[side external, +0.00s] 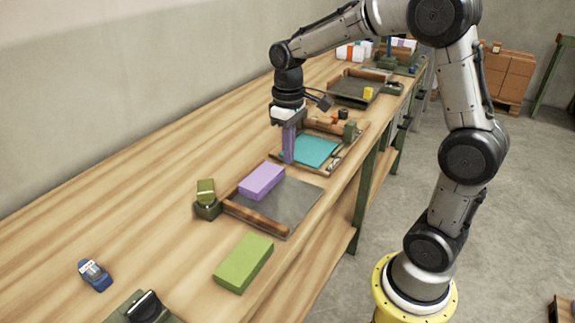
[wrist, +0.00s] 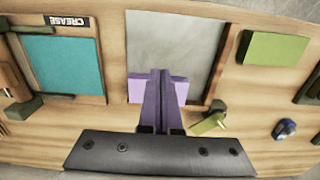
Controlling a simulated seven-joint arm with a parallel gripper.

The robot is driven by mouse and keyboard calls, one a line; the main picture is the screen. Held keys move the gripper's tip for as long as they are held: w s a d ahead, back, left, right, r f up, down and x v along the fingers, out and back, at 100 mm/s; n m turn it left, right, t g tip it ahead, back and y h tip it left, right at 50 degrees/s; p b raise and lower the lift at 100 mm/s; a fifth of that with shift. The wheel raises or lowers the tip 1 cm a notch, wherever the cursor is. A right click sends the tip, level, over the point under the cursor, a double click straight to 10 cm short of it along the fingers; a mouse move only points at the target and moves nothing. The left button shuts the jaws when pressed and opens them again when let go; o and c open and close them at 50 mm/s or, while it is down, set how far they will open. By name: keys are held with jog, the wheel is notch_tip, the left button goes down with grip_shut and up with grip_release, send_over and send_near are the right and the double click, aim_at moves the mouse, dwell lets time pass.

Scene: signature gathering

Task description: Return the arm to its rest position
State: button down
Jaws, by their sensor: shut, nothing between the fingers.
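My gripper (side external: 288,158) has long purple fingers, closed together with nothing between them. In the side external view it points straight down beside the left edge of the teal sheet (side external: 314,151). Whether the tips touch the bench cannot be told. The closed fingers also show in the wrist view (wrist: 160,75), in front of the lilac block (wrist: 136,89). That block (side external: 262,180) lies on the grey mat (side external: 295,200), apart from the fingers in the side view.
The wooden bench (side external: 130,215) runs along the wall. A green block (side external: 244,262), an olive stamp-like item (side external: 206,200) and a blue tool (side external: 95,274) stand nearer the camera. A dark tray (side external: 350,88) and more items lie farther back. The bench's left side is largely clear.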

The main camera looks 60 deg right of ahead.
jog(key=s+a+r+n+t, duration=0.1)
jog(key=s+a+r+t, duration=0.2)
jog(key=s+a+r, duration=0.45)
jog(key=s+f+m+t, duration=0.1)
jog(key=s+f+t, duration=0.1)
jog(key=s, duration=0.8)
jog(key=shift+s+a+f+t, duration=0.15)
jog(key=shift+s+f+t, duration=0.05)
jog(key=shift+s+t, duration=0.1)
